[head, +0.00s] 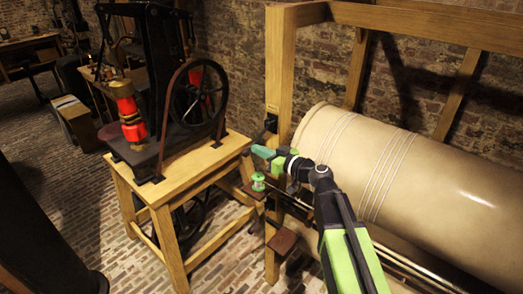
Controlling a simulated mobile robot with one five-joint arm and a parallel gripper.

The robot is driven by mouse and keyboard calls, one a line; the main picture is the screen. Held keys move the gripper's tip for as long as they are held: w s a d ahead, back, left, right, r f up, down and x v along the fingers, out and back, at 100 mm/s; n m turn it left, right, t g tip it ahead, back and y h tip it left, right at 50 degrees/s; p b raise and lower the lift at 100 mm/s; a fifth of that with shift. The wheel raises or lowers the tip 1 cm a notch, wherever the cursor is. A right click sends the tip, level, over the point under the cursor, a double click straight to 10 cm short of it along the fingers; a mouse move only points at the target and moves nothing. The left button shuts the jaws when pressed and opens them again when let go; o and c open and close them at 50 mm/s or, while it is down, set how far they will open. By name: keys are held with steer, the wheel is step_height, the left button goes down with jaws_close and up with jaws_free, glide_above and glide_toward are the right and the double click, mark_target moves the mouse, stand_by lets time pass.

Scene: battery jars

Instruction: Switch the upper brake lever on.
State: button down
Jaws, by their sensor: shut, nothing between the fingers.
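My gripper (263,153), with teal fingertips, is shut and empty. It reaches left past the near end of the large cream cylinder, close to the wooden post of its frame. A small dark fitting (270,123) sits on that post just above the gripper. A brown plate (283,240) lies below it, and another brown piece is partly seen near the table edge. I cannot tell which of these is the upper brake lever, or its position. A small pale green spool-like part (258,181) shows just below the gripper; I cannot tell what it belongs to.
The cream cylinder (420,165) lies in a wooden frame (281,65) on the right. A wooden table (205,160) left of the gripper carries a machine with a dark wheel (198,98). Metal rods run below the cylinder. Brick floor (70,180) is open at left.

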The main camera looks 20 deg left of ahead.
steer(key=shift+s+a+g, duration=0.3)
steer(key=shift+s+a, duration=0.2)
steer(key=shift+s, duration=0.05)
steer(key=s+d+r+p, duration=0.1)
steer(key=d+r+p, duration=0.1)
steer(key=d, duration=0.3)
steer(key=s+d+r+p, duration=0.1)
steer(key=d+r+p, duration=0.1)
steer(key=d, duration=0.4)
steer(key=shift+s+r+p, duration=0.25)
steer(key=shift+r+p, duration=0.1)
steer(key=shift+p, duration=0.05)
steer(key=d+f+m+g+h+b, duration=0.3)
steer(key=d+f+h, duration=0.5)
steer(key=d+f, duration=0.9)
steer(key=s+d+f+m+g+h, duration=0.1)
steer(key=s+d+f+m+h, duration=0.3)
steer(key=d, duration=0.3)
steer(key=s+d+f+m+g+h, duration=0.2)
steer(key=s+d+f+m, duration=0.3)
steer(key=d, duration=0.3)
steer(key=shift+h+b, duration=0.45)
steer(key=shift+h, duration=0.45)
